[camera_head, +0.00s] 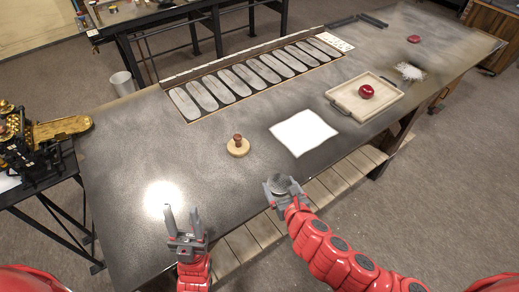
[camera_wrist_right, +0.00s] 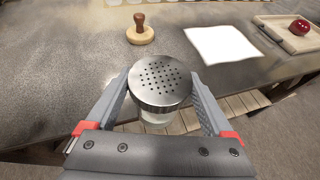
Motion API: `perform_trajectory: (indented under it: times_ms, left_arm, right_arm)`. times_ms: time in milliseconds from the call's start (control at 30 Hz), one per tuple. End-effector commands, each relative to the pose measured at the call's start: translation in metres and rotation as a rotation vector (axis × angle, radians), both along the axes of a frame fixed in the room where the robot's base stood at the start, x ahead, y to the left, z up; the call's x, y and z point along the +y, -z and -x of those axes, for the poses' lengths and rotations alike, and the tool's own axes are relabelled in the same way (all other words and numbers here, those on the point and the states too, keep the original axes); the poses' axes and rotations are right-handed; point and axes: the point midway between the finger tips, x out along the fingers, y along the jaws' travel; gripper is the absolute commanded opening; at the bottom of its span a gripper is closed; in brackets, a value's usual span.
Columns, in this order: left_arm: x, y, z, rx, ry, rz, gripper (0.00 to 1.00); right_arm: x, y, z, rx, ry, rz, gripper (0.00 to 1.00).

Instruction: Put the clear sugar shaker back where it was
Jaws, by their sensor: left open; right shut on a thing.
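The sugar shaker (camera_wrist_right: 160,84) has a perforated metal lid and a pale body that is mostly hidden below it. My right gripper (camera_head: 284,189) is shut on the shaker at the table's front edge in the head view. In the right wrist view the lid sits between the two fingers (camera_wrist_right: 160,95) and looks upright. I cannot tell whether its base touches the table. My left gripper (camera_head: 185,224) is open and empty, near the front edge at the left.
On the grey table (camera_head: 150,130) are a round wooden piece with a knob (camera_head: 238,146), a white sheet (camera_head: 303,133), a wooden tray (camera_head: 345,99) holding a red object (camera_head: 366,91), a white pile (camera_head: 410,71), another red object (camera_head: 413,39) and a row of oval plates (camera_head: 240,84). The left middle is clear.

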Motion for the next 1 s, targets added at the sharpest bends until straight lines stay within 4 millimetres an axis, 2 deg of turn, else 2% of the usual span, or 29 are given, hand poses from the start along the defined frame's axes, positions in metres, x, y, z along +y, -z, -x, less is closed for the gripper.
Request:
perform_trajectory:
  times_ms: [200, 533, 567, 600, 800, 1000]
  left_arm:
    - [0.000, 0.052, 0.000, 0.002, 0.000, 0.000, 0.50]
    - [0.000, 0.121, 0.000, 0.001, 0.000, 0.000, 0.50]
    - [0.000, 0.107, 0.000, 0.002, 0.000, 0.000, 0.50]
    - [0.000, 0.102, 0.000, 0.001, 0.000, 0.000, 0.50]
    - [0.000, 0.093, 0.000, 0.001, 0.000, 0.000, 0.50]
    - [0.000, 0.088, 0.000, 0.001, 0.000, 0.000, 0.50]
  right_arm:
    - [0.012, 0.012, -0.031, -0.018, -0.009, -0.002, 0.17]
    - [0.027, 0.016, -0.075, -0.014, -0.009, -0.003, 0.17]
    - [0.029, 0.006, -0.079, -0.010, -0.011, -0.003, 0.17]
    - [0.031, 0.005, -0.085, -0.006, -0.009, -0.003, 0.17]
    - [0.041, 0.008, -0.117, -0.006, -0.009, -0.003, 0.17]
    - [0.046, 0.013, -0.140, -0.004, -0.005, 0.000, 0.17]
